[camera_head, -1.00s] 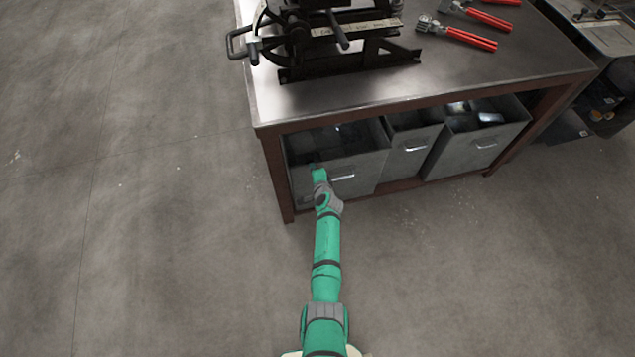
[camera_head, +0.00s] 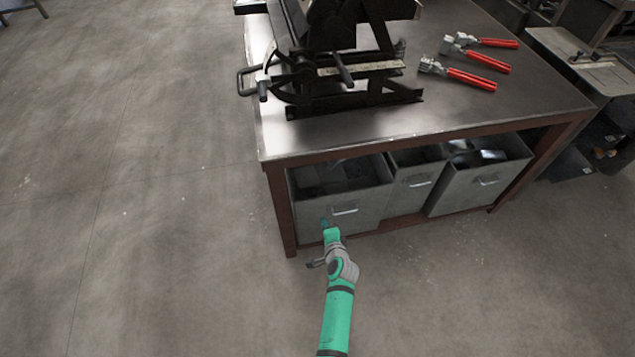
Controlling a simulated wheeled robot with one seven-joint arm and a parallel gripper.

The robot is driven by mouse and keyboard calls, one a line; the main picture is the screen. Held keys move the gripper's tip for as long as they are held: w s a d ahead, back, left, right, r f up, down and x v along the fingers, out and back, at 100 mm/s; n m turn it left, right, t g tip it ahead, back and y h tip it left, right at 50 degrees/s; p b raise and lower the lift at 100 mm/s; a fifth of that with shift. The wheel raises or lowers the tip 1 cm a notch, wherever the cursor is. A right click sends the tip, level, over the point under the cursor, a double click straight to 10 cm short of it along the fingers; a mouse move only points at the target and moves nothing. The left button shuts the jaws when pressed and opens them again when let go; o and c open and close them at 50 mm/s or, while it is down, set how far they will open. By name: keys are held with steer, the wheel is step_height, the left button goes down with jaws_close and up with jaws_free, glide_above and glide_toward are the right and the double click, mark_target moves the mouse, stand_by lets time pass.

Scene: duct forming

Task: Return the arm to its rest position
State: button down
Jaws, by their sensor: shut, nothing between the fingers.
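My green and grey arm reaches up from the bottom of the view. My gripper (camera_head: 324,224) is at its far end, small and partly hidden by the wrist. It appears shut and empty. It shows against the lower front of the left grey drawer (camera_head: 365,208), below the drawer's light handle. I cannot tell the exact gap between gripper and drawer. No held object is visible.
A metal-topped workbench (camera_head: 440,105) carries a black forming machine (camera_head: 345,65) and red-handled pliers (camera_head: 470,79). The middle drawer (camera_head: 412,187) and the right drawer (camera_head: 480,185) are beneath it. Open concrete floor lies left and in front. Another bench stands far right.

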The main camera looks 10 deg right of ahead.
steer(key=s+a+r+n+h, duration=0.1)
steer(key=s+n, duration=0.1)
steer(key=s, duration=0.7)
steer(key=s+a+r+n+t+h, duration=0.1)
steer(key=s+a+r+n, duration=0.15)
steer(key=s, duration=0.55)
steer(key=s+a+r+n, duration=0.1)
steer(key=s+n, duration=0.2)
steer(key=s, duration=0.6)
steer(key=s+a+r+n+t, duration=0.1)
steer(key=s+r+n, duration=0.3)
steer(key=s+r, duration=0.4)
steer(key=s+a+r+n+t, duration=0.1)
steer(key=s+r+n, duration=0.4)
steer(key=r, duration=0.8)
steer(key=s+a, duration=0.1)
steer(key=s, duration=0.2)
steer(key=shift+a+r+y, duration=0.25)
steer(key=shift+r+y, duration=0.05)
steer(key=shift+r, duration=0.1)
